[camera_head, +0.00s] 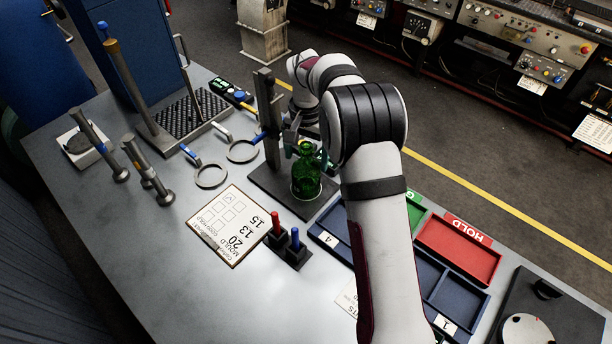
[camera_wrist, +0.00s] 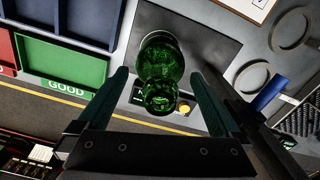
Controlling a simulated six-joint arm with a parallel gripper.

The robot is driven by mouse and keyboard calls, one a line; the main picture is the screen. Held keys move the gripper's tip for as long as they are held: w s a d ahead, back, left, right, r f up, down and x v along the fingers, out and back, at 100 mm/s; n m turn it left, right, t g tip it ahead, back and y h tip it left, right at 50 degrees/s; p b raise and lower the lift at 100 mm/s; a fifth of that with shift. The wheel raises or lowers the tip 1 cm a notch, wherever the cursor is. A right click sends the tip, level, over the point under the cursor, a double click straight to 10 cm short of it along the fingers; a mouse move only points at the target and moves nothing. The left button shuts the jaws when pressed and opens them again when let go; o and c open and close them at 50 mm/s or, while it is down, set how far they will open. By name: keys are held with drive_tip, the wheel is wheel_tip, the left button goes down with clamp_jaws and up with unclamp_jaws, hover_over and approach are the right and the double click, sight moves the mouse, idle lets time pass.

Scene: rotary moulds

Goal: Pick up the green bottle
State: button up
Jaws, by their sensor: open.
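The green bottle (camera_head: 307,172) stands upright on a dark square base plate (camera_head: 268,184) beside a vertical post, in the middle of the table. In the wrist view the bottle (camera_wrist: 160,70) shows from above, its neck towards my gripper. My gripper (camera_wrist: 160,95) is open, with one dark green finger on each side of the bottle neck. Gaps show between the fingers and the glass. In the head view my gripper (camera_head: 306,143) is at the bottle's upper part, partly hidden by the post and my arm.
Behind the bottle stands a dark post (camera_head: 267,115). Blue trays (camera_head: 330,235), a green GOOD tray (camera_wrist: 62,68) and a red HOLD tray (camera_head: 458,250) lie nearby. Ring gauges (camera_head: 211,177), a paper card (camera_head: 226,224) and red and blue pens (camera_head: 277,224) are also close.

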wheel_tip(320, 180, down, 3)
drive_tip(key=shift+r, duration=0.1)
clamp_jaws()
idle(0.4)
